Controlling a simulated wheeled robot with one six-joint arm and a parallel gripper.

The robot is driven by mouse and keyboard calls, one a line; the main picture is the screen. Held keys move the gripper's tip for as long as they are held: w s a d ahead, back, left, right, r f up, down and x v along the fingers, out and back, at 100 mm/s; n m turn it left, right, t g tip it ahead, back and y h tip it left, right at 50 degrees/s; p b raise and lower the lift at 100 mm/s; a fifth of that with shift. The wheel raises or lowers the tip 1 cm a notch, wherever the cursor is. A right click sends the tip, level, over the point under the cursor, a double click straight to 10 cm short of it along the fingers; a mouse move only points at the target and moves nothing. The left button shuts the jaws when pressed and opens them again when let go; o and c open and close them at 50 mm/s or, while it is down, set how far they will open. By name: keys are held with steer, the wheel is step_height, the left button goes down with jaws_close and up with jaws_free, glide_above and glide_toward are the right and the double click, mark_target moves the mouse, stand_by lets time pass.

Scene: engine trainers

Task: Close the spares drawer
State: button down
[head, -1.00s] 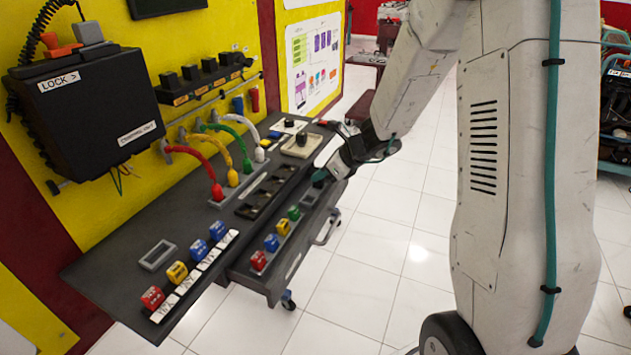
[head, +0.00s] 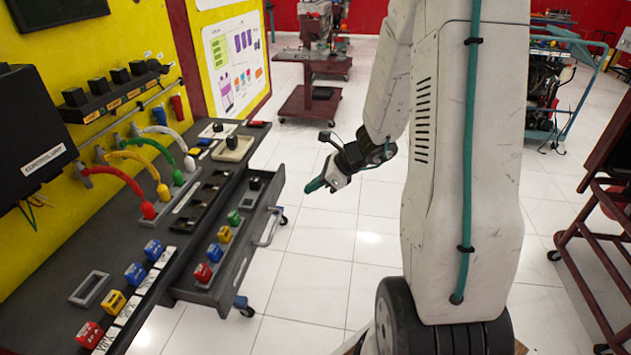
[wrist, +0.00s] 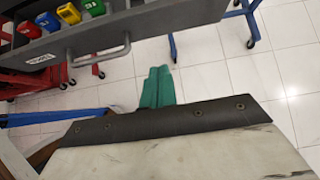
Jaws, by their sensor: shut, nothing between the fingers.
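The spares drawer (head: 216,292) is pulled out from under the dark bench in the head view. It holds red, blue, yellow, green and black parts. Its grey bar handle (head: 267,228) is on the drawer's front face, and the handle also shows at the upper left of the wrist view (wrist: 98,58). My gripper (head: 315,185) is shut and empty, in front of the drawer and to the right of the handle, apart from it. Its teal fingers (wrist: 157,88) are together in the wrist view, clear of the drawer front.
The bench top (head: 60,262) carries coloured blocks, cables and a small grey frame. A maroon cart (head: 310,100) stands at the back and a maroon rack (head: 605,230) at the right. White tiled floor (head: 320,240) is free in front of the drawer.

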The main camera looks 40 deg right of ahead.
steer(key=shift+w+a+f, duration=0.7)
steer(key=shift+w+a, duration=0.2)
steer(key=shift+w, duration=0.1)
steer(key=shift+w+a+f, duration=0.7)
steer(key=shift+w+a, duration=0.25)
steer(key=shift+w, duration=0.1)
steer(key=shift+w+a+f, duration=0.7)
steer(key=shift+w+a, duration=0.2)
steer(key=shift+w, duration=0.1)
